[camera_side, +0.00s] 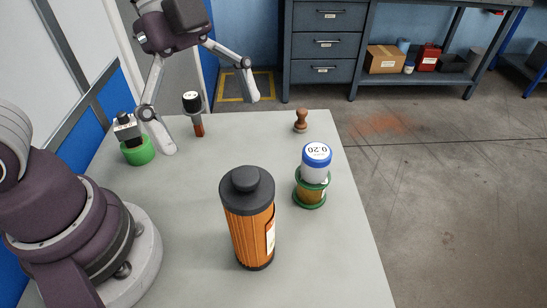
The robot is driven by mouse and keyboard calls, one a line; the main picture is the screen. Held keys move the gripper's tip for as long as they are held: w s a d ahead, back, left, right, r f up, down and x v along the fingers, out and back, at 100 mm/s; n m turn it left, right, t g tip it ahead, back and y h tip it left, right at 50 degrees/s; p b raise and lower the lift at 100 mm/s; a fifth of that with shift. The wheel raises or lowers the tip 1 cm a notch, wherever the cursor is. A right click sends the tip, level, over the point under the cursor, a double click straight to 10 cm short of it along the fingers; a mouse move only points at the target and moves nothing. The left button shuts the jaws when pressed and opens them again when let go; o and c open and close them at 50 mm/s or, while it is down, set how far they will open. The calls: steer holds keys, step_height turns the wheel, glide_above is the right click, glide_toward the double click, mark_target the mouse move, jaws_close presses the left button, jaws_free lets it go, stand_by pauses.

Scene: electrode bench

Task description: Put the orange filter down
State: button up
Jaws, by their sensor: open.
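The orange filter (252,236) is a ribbed orange cylinder with a black cap, a black base ring and a white label. It stands upright on the grey table (180,235), near the front middle. My gripper (209,121) is at the back left of the table, well apart from the filter. Its two grey fingers are spread wide, with nothing held between them. A small black-topped bottle with a reddish-brown lower part (195,113) shows in the gap between the fingers, and I cannot tell its depth relative to them.
A blue-lidded white jar (316,164) sits on a green-rimmed amber spool (311,190), right of the filter. A brown wooden knob-shaped piece (301,121) stands near the back right edge. A green round piece (139,153) with a black-and-white top is beside the left finger.

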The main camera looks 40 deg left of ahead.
steer(key=a+n+t+y, duration=0.4)
steer(key=a+n, duration=0.7)
steer(key=n, duration=0.7)
steer(key=shift+s+a+f+t+y, duration=0.15)
steer(key=shift+a+f+t+y, duration=0.15)
steer(key=shift+t, duration=0.5)
